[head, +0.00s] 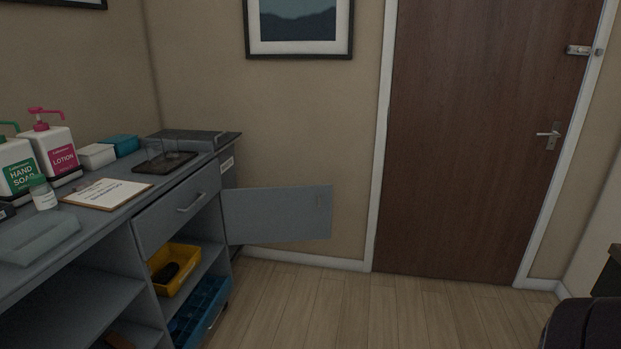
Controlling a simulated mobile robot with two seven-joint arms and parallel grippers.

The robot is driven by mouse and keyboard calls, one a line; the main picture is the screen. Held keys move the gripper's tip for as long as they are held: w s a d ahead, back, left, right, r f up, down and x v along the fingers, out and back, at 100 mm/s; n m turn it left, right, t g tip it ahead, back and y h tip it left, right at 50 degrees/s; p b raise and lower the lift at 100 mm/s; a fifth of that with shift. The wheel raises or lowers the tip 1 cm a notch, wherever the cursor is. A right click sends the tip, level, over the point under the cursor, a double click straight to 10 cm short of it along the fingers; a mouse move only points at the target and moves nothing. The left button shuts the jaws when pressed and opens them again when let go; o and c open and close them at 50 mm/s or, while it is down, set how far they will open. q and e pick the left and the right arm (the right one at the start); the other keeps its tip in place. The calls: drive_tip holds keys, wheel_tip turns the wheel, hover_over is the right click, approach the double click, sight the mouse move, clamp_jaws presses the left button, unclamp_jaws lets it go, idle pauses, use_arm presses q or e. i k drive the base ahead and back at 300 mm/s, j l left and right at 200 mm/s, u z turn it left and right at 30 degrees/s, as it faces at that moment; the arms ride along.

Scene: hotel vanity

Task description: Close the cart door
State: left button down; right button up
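The grey cart (144,223) stands along the left side of the head view, with open shelves and a drawer. Its door (280,214) is a flat grey panel, swung wide open at the cart's far end. The door sticks out to the right, close to the beige wall, with a small handle or latch mark near its free edge. Neither of my grippers shows in the view. Nothing is seen touching the door.
A yellow bin (188,254) and a blue crate (200,315) sit on the cart's shelves. Soap and lotion bottles (56,150), a clipboard (106,194) and a tray with glasses (164,162) stand on top. The wooden floor (320,300) before the door is clear.

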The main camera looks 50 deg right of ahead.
sight(282, 215)
drive_tip(key=i+l+z, duration=0.15)
drive_tip(key=z, duration=1.1)
drive_tip(key=i+j+z, duration=0.1)
drive_tip(key=i+z, duration=0.35)
drive_tip(key=i+j+z, duration=0.25)
drive_tip(key=i+z, duration=0.2)
drive_tip(key=i+j+z, duration=0.3)
drive_tip(key=i+j, duration=0.35)
drive_tip(key=j, duration=0.1)
